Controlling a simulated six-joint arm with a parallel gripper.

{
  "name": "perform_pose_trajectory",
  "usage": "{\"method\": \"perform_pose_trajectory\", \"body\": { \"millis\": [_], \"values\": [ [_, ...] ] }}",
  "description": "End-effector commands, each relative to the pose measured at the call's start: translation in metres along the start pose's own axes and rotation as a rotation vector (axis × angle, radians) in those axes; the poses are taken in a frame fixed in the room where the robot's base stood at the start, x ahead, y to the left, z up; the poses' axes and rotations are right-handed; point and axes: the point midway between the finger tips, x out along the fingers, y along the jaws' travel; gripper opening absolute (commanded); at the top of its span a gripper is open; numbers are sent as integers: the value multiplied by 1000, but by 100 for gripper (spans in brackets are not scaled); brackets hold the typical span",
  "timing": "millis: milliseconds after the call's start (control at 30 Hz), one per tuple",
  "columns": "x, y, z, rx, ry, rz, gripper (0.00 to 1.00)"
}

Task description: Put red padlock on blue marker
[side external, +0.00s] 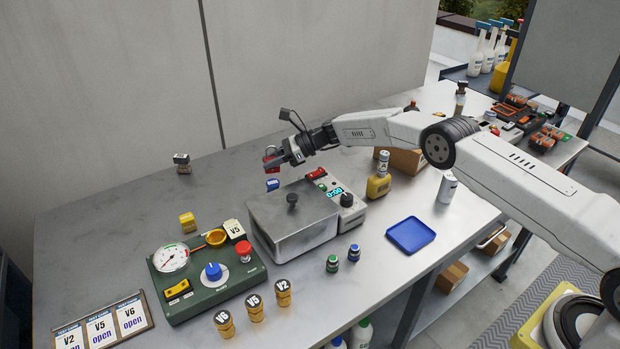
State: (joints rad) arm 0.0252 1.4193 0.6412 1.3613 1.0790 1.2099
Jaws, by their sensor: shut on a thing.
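My gripper (279,156) is above the back of the bench, behind the metal box. It is shut on a small red thing, which looks like the red padlock (270,162); the fingers hide part of it. A small blue block with a white label, seemingly the blue marker (272,185), stands on the bench just below the held padlock. The padlock looks slightly above the marker, but I cannot tell whether they touch.
A metal box with a lid (292,222) stands just in front of the marker. A green gauge panel (205,276) is at the left front. A yellow block (187,222) and a dark block (182,163) stand left. A blue tray (411,235) lies right.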

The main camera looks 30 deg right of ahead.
Motion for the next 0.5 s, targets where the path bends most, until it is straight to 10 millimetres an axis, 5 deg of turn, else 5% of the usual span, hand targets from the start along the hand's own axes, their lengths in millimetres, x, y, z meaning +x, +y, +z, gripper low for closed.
{"method": "perform_pose_trajectory", "body": {
  "millis": [500],
  "values": [
    [7, -3, -10, 1, 1, 0, 0]
  ]
}}
